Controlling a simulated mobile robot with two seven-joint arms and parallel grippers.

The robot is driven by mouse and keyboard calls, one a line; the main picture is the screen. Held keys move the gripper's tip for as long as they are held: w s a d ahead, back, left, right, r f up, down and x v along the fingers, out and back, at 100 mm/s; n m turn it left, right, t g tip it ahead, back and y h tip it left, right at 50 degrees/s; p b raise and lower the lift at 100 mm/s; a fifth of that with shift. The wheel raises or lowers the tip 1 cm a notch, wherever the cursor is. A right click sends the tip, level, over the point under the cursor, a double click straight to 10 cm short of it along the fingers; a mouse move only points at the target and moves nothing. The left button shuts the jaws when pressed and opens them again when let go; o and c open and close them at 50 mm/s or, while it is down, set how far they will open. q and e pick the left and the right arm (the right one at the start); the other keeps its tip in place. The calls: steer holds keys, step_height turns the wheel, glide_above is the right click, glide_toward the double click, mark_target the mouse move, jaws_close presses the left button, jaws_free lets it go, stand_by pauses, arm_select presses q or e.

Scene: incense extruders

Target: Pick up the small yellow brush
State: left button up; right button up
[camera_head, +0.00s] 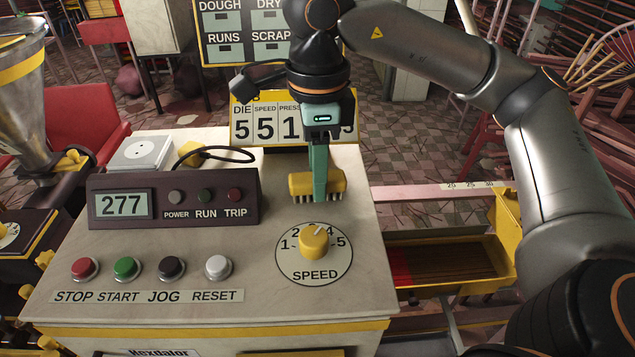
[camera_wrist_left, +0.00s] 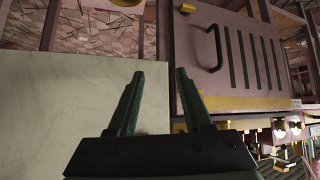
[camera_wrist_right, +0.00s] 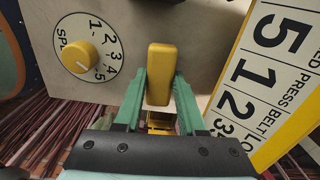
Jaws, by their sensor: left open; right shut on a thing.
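The small yellow brush (camera_head: 300,184) is a yellow block with short dark bristles pointing down, at the back right of the control console. My right gripper (camera_head: 320,180) comes down from above and is shut on it. In the right wrist view the brush (camera_wrist_right: 160,72) sits between the two green fingers. Whether the bristles touch the console top is hard to tell. My left gripper (camera_wrist_left: 160,78) is open and empty in the left wrist view. It does not show in the head view.
The console top (camera_head: 220,255) carries a display box (camera_head: 175,197), several buttons and a yellow speed knob (camera_head: 314,242) just in front of the brush. A yellow number board (camera_head: 265,125) stands behind the brush. A yellow tray (camera_head: 440,262) lies to the right.

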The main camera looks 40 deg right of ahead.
jaws_close()
steer(key=shift+r, duration=0.45)
step_height(320, 180, up, 2)
steer(key=shift+r, duration=0.2)
steer(key=s+a+r, duration=0.2)
steer(key=a+r, duration=0.3)
steer(key=a, duration=0.1)
steer(key=s+a+r+p, duration=0.1)
steer(key=s+a+r, duration=0.1)
steer(key=a+r, duration=0.2)
steer(key=a, duration=0.3)
steer(key=shift+s+a+r, duration=0.15)
steer(key=shift+s+r, duration=0.2)
steer(key=shift+o, duration=2.3)
jaws_free()
jaws_close()
